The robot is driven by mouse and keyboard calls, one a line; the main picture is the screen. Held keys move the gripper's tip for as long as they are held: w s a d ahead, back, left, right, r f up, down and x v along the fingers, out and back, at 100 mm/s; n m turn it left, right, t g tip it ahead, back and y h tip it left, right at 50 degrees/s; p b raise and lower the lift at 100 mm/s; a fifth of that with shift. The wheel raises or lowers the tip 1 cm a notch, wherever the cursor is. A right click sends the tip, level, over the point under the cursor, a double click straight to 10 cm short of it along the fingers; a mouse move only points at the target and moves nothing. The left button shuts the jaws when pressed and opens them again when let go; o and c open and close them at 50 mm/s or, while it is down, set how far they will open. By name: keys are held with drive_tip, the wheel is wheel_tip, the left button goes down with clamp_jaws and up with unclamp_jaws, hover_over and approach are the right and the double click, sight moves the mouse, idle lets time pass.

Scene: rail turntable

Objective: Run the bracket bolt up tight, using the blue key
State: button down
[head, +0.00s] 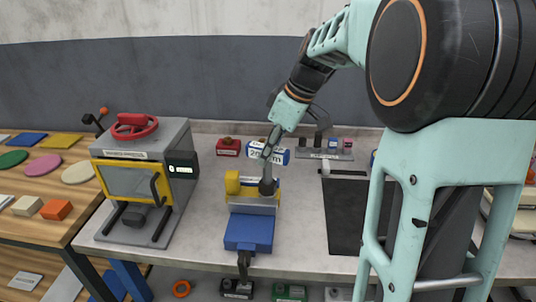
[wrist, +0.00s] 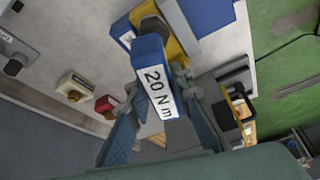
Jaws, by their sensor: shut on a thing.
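My gripper (head: 270,143) is shut on the blue key (head: 281,156), a blue block with a white "20 N m" label. The wrist view shows the key's labelled face (wrist: 156,90) between the two fingers (wrist: 155,88). In the head view a dark rounded part (head: 267,187) stands below the key, at the top of the bracket fixture. The fixture has a yellow block (head: 232,183), a pale plate and a blue base (head: 249,232). The bolt itself is not clearly visible, and I cannot tell whether the key is seated on it.
A red block (head: 228,147) stands behind the fixture. A dark rack (head: 323,153) stands at the back right. A grey machine with a red handwheel (head: 134,126) stands to the left. A black mat (head: 347,215) lies right of the fixture. Bare bench (head: 300,220) lies between.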

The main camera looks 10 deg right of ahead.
drive_tip(key=shift+m, duration=0.4)
drive_tip(key=shift+m+b, duration=0.3)
drive_tip(key=shift+b, duration=0.05)
drive_tip(key=shift+m+t+h, duration=0.3)
drive_tip(key=shift+m+t, duration=0.1)
drive_tip(key=shift+m, duration=0.3)
drive_tip(key=shift+m, duration=0.7)
drive_tip(key=shift+h, duration=0.3)
